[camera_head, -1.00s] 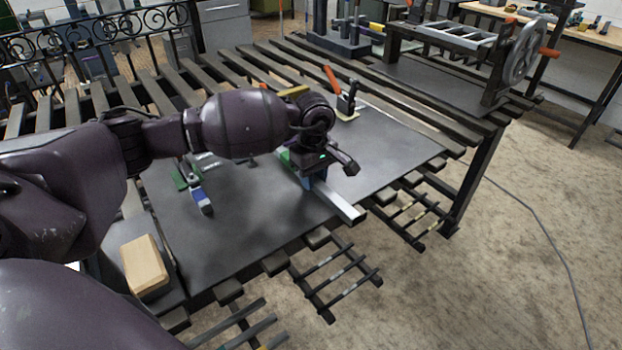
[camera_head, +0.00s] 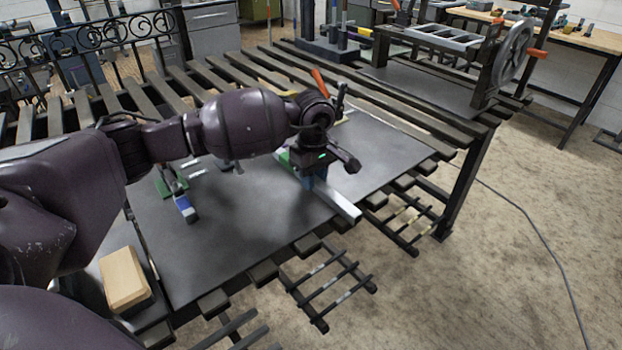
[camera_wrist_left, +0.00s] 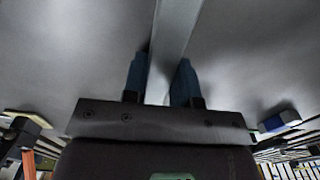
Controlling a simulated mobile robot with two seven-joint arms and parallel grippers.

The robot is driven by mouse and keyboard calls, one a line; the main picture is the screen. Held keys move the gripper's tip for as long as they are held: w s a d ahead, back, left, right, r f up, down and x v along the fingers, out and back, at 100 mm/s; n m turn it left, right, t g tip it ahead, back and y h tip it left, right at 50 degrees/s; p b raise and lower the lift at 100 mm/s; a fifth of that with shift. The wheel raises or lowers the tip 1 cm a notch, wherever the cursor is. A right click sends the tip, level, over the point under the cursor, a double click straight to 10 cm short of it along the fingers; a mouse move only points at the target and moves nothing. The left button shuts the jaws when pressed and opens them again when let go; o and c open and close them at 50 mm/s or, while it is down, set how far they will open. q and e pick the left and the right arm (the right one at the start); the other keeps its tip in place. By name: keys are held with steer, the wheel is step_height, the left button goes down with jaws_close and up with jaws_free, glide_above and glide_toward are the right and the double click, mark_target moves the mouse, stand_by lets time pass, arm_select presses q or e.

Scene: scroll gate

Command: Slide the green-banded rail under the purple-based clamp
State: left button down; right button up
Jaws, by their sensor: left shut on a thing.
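My left gripper (camera_head: 308,182) is shut on a long silver rail (camera_head: 338,204) lying along the dark tabletop. A green patch (camera_head: 283,160) shows just behind the gripper; I cannot tell if it is the rail's band. In the left wrist view the blue fingers (camera_wrist_left: 160,80) stand on either side of the bare rail (camera_wrist_left: 176,28). A clamp with an orange handle (camera_head: 319,80) stands behind the gripper, its base mostly hidden by the arm. I cannot make out a purple base. My right gripper is not in view.
A green-based piece (camera_head: 165,188) and a blue-ended piece (camera_head: 186,210) are at the left. A wooden block (camera_head: 125,278) lies at the front left. The dark tabletop (camera_head: 240,225) is clear in front. A handwheel machine (camera_head: 512,55) stands at the back right.

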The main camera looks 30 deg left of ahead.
arm_select(q)
steer(key=shift+w+d+b, duration=0.3)
steer(key=shift+w, duration=0.45)
